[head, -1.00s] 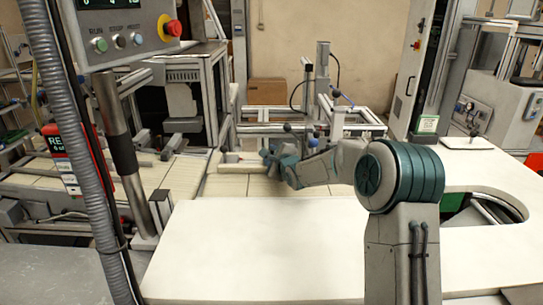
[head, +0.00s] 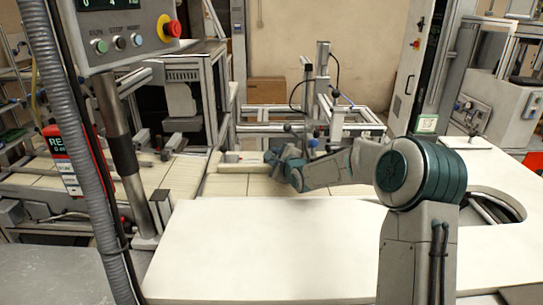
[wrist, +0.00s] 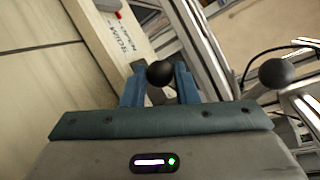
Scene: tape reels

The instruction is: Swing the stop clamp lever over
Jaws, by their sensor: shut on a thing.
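The stop clamp lever shows as a black ball knob (wrist: 160,74) in the wrist view. My gripper (wrist: 158,88) has its two blue fingers on either side of this knob and is shut on it. The lever's shaft below the knob is mostly hidden by the fingers. A pale beam (wrist: 117,38) beside it carries printed words, of which "WIDE" reads upside down. In the head view my gripper (head: 271,157) is low over the far end of the slatted bed, and the gripped knob is too small to make out there.
A second black ball knob (wrist: 277,73) stands to the right in the wrist view. Metal rails and an upright frame (head: 322,90) rise behind my gripper. A wide pale table (head: 260,245) lies clear in front. A control panel (head: 125,35) hangs at the upper left.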

